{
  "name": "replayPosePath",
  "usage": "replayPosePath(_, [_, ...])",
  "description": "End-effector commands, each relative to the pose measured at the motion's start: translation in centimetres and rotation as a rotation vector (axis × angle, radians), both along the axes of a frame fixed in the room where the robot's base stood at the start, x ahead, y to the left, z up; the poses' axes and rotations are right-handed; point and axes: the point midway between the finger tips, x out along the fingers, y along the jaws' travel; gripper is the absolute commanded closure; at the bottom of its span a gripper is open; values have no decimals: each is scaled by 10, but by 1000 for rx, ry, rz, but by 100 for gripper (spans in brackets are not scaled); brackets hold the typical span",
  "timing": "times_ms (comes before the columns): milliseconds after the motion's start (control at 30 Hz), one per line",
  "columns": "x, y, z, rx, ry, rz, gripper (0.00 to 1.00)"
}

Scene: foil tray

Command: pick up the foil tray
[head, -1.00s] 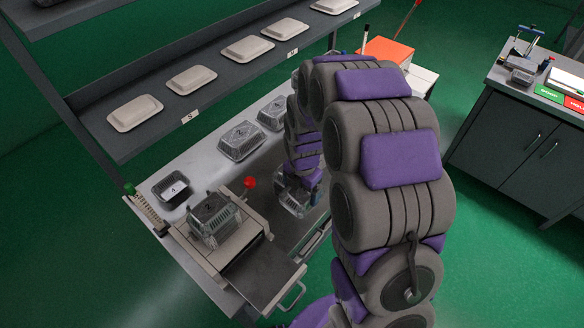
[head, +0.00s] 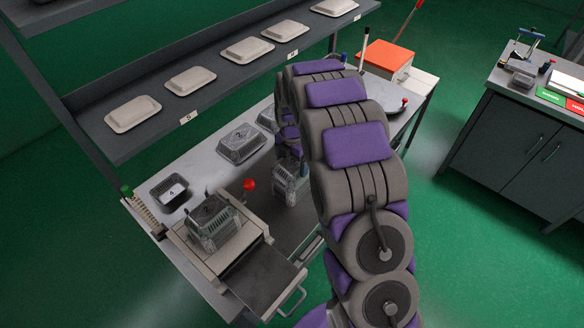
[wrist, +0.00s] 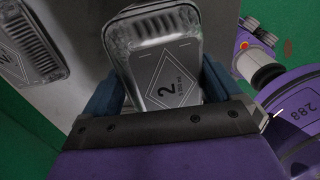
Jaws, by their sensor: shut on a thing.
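In the head view the held tray (head: 287,186) hangs over the bench, tilted up on end, to the right of the red knob. My gripper there (head: 297,165) is partly hidden behind my arm. How far the tray is above the surface is hard to tell.
A sealing machine (head: 190,248) with another foil tray (head: 214,222) stands left, with a red knob (head: 250,185). More foil trays (head: 241,143) sit on the bench, and a black tray (head: 170,190) marked 4. A shelf (head: 240,77) with several pale trays overhangs behind.

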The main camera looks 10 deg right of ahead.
Motion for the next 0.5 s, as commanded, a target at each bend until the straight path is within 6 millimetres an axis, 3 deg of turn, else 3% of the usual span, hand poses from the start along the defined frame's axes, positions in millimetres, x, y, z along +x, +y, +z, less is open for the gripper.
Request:
replayPosePath(200, [2, 0, -29, 1, 4, 0, 36])
replayPosePath(233, [2, 0, -31, 1, 4, 0, 36])
replayPosePath(300, [2, 0, -33, 1, 4, 0, 45])
replayPosePath(467, [2, 0, -33, 1, 4, 0, 45])
replayPosePath(500, [2, 0, -33, 1, 4, 0, 5])
